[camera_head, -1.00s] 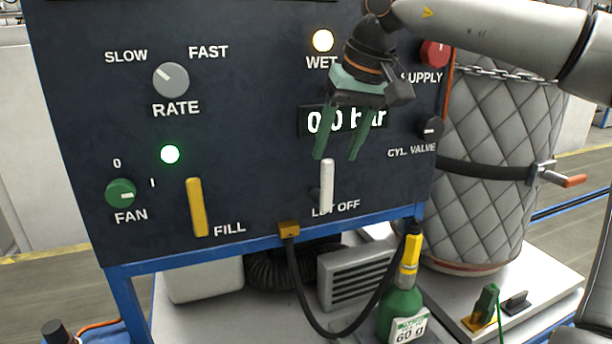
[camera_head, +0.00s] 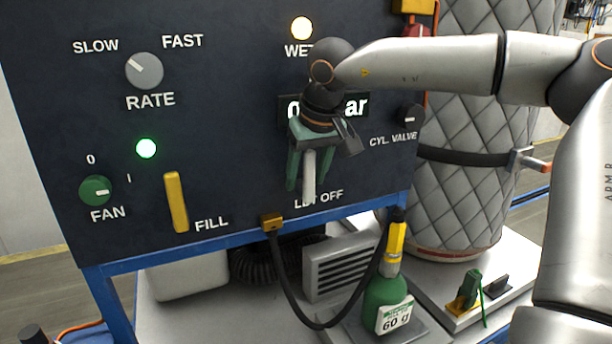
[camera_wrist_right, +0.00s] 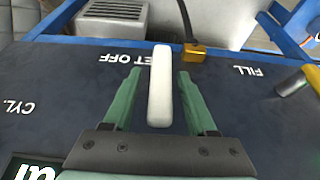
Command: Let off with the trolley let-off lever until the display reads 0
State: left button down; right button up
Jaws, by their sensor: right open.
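The white let-off lever (camera_head: 309,174) points upright on the dark panel above the LET OFF label. It also shows in the right wrist view (camera_wrist_right: 160,88), between the two green fingers. My right gripper (camera_head: 307,188) is open around the lever, one finger on each side, with a visible gap on both sides in the wrist view. The display (camera_head: 352,106) is partly hidden by my right gripper; only a leading digit and "ar" show, so its reading cannot be made out. My left gripper is not in view.
The yellow fill lever (camera_head: 176,202) stands to the left, with the green fan knob (camera_head: 95,190) beyond it. The cylinder valve knob (camera_head: 410,115) is right of the display. A hose (camera_head: 290,291) hangs below, by a green bottle (camera_head: 382,300).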

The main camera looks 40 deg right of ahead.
jog(key=shift+f, duration=0.15)
grip_shut()
dwell(0.4)
dwell(1.0)
